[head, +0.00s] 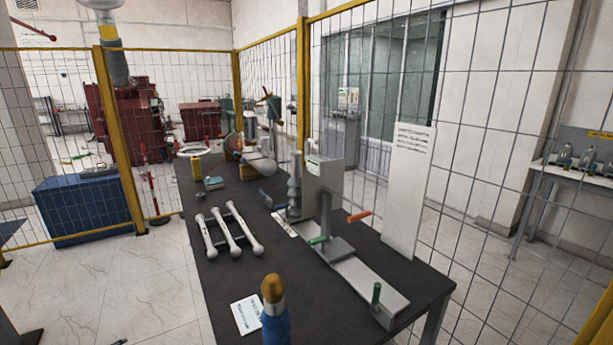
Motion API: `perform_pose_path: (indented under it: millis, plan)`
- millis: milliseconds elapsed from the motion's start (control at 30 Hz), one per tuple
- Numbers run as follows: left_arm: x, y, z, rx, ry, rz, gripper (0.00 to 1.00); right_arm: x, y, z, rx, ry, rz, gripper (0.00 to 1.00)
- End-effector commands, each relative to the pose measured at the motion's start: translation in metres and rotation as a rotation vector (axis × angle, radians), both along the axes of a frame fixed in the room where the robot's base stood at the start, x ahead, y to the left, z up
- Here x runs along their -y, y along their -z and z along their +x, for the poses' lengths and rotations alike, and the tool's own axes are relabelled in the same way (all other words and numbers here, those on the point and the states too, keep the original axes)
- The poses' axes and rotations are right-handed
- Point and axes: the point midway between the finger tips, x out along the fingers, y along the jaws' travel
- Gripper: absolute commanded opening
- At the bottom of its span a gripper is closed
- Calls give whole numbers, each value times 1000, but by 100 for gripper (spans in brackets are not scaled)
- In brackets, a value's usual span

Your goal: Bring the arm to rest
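Neither of my grippers can be made out in the head view, and I see no arm over the table. Small dark shapes at the bottom left edge are too cut off to identify. The dark table (225,290) runs from the front to the back of the view. A grey fixture (320,185) with a white base, an orange handle and green handles stands on its right side. Several pale rods (222,231) lie on the left part. An upright blue piece with a brown tip (273,293) is cut off by the bottom edge.
A white printed card (247,314) lies near the front. A tall white panel (410,185) stands on the right. Yellow-framed mesh fencing (120,150) surrounds the table. A blue box (83,207) stands beyond it on the left.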

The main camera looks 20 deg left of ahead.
Motion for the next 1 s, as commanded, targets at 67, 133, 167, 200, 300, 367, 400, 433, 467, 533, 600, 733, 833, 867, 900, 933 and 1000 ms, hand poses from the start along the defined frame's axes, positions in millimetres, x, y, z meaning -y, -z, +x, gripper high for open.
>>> perform_pose_path:
  millis: [67,133,167,200,300,367,400,433,467,533,600,733,833,867,900,933,1000]
  plan:
    - [6,29,-27,-36,-45,-31,41,2,-1,-4,-5,0,-2,0]
    - [12,52,-49,-67,-79,-56,41,3,-1,-6,-9,0,-3,0]
    - [15,62,-58,-80,-93,-66,41,3,-1,-7,-11,0,-4,0]
    - [20,75,-71,-97,-110,-80,41,4,-1,-9,-12,0,-5,0]
    - [36,105,-101,-139,-150,-115,41,5,-2,-12,-18,0,-6,0]
    - [47,123,-120,-166,-172,-136,41,6,-3,-14,-22,0,-7,0]
    - [55,135,-132,-183,-185,-150,41,7,-3,-16,-24,0,-9,0]
    - [61,143,-141,-195,-197,-162,41,7,-3,-17,-26,0,-9,0]
    - [68,151,-150,-207,-205,-173,41,8,-3,-18,-29,1,-10,0]
    - [85,170,-170,-235,-226,-199,41,9,-4,-20,-32,1,-12,0]
    - [105,188,-189,-261,-244,-227,41,10,-5,-22,-36,0,-13,0]
    - [144,218,-223,-310,-273,-277,41,12,-6,-26,-44,1,-15,0]
    - [178,239,-247,-345,-289,-316,41,13,-8,-28,-49,2,-18,0]
    - [189,245,-253,-356,-293,-328,41,13,-9,-29,-50,2,-18,0]
    - [203,252,-262,-369,-297,-344,41,14,-9,-30,-52,2,-19,0]
    - [215,257,-268,-378,-301,-356,41,14,-10,-30,-53,1,-20,0]
    - [243,268,-280,-399,-306,-386,41,15,-11,-30,-55,1,-20,0]
